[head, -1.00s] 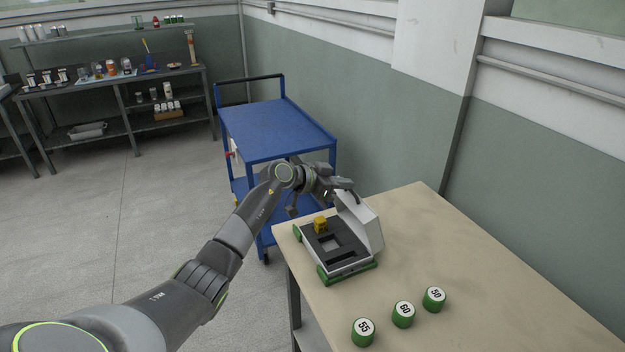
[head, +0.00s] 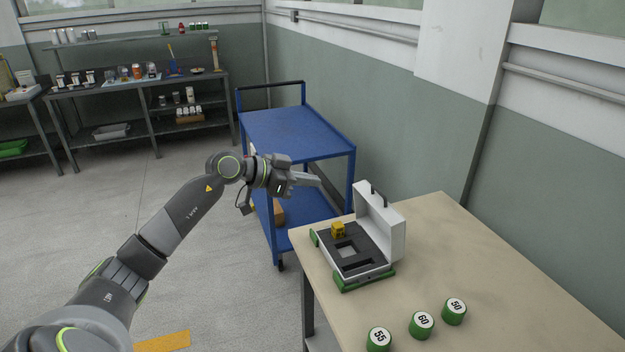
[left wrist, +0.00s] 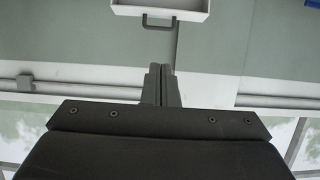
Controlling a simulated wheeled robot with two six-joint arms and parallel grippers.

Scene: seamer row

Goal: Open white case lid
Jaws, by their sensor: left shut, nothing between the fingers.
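The white case (head: 352,262) sits on the tan table with its lid (head: 381,222) standing open, upright at the back right side. A dark handle shows on the lid's top edge. Inside are a dark insert with square cut-outs and a yellow block (head: 338,230). My left gripper (head: 318,182) is shut and empty, in the air to the left of and above the lid, apart from it. In the left wrist view its fingertips (left wrist: 159,68) are together, and the white lid with its handle (left wrist: 160,10) shows at the top edge. My right gripper is not in view.
Three green-sided numbered cylinders (head: 422,324) stand on the table (head: 500,270) in front of the case. A blue cart (head: 295,132) is behind my left arm. A wall runs along the right. The table's right part is clear.

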